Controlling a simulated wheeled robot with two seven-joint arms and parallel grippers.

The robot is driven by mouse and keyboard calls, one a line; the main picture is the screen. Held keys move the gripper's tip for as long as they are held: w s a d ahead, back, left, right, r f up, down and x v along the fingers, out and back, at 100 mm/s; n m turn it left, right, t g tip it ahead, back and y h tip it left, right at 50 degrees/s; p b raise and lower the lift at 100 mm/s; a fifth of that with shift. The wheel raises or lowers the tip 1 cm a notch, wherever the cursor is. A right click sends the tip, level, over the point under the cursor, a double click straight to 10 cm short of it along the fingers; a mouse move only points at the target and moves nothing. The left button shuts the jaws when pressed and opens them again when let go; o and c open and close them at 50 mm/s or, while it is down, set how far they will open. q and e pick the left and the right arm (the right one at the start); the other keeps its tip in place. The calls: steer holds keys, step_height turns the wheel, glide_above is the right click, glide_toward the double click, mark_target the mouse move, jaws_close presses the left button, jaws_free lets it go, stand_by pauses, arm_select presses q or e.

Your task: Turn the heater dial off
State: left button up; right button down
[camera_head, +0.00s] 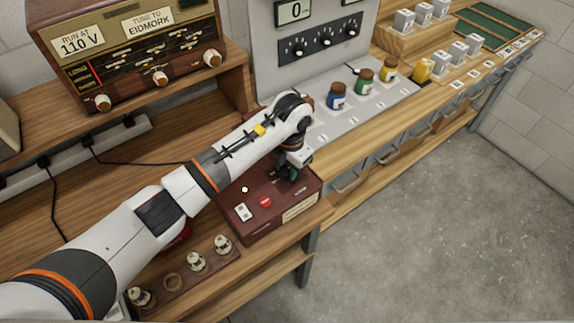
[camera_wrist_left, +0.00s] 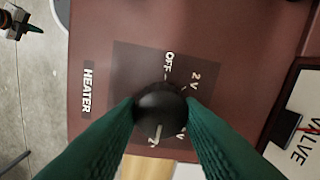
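The heater dial (camera_wrist_left: 160,110) is a round black knob on the maroon box (camera_head: 233,222). In the left wrist view the word HEATER stands left of it, OFF (camera_wrist_left: 168,62) above it and 2 V to the upper right; another label is partly covered. A pale mark shows on the dial's lower part, away from OFF. My left gripper (camera_wrist_left: 160,104) has its green fingers on both sides of the dial, seemingly touching it. In the head view this gripper (camera_head: 289,173) is over the box's far right part and hides the dial. What seems my right gripper (camera_wrist_left: 22,27) shows small at the wrist view's upper left.
The box has a red button (camera_head: 265,201) and a white label. Valves (camera_head: 195,261) stand in a wooden rack in front. A radio (camera_head: 140,55) is on the shelf behind. Jars (camera_head: 363,80) stand on the grey panel to the right. The floor at right is clear.

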arm_select(q)
steer(key=shift+c, duration=0.9)
